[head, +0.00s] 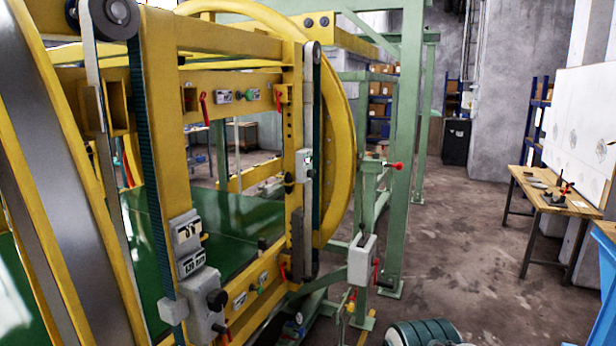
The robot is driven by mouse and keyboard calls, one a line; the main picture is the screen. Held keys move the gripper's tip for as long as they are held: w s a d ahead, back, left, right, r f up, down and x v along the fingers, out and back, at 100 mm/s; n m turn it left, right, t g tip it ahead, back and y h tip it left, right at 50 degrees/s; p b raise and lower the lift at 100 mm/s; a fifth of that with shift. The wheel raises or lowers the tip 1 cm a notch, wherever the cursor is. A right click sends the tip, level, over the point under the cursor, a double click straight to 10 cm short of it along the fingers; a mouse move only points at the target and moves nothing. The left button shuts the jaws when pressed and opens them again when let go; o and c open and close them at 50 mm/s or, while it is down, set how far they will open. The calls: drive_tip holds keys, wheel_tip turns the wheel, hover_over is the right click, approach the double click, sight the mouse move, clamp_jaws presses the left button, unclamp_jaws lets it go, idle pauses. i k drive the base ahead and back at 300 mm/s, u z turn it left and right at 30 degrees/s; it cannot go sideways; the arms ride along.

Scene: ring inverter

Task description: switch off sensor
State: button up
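The ring inverter is a large yellow frame with a big yellow ring (343,130) and a green belt (226,215) inside. I cannot tell which fitting is the sensor. A grey box with labels (187,232) and a grey box with a black knob (205,305) sit on the near post. A small white box (303,166) is fixed on the right post. Small labelled boxes (223,96) with red levers (204,110) sit on the upper rail, and similar ones (240,300) on the lower rail. Switch positions are too small to read. My gripper is not in view.
A green steel frame (413,130) stands behind the ring. A grey box (362,260) with a red lever stands on its own post at right of the machine. A ribbed dark cylinder (424,333) is at the bottom edge. A wooden table (545,190) stands right; floor between is open.

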sight(311, 175)
drive_tip(key=z, duration=0.15)
drive_tip(key=i, duration=2.35)
drive_tip(key=u, duration=0.35)
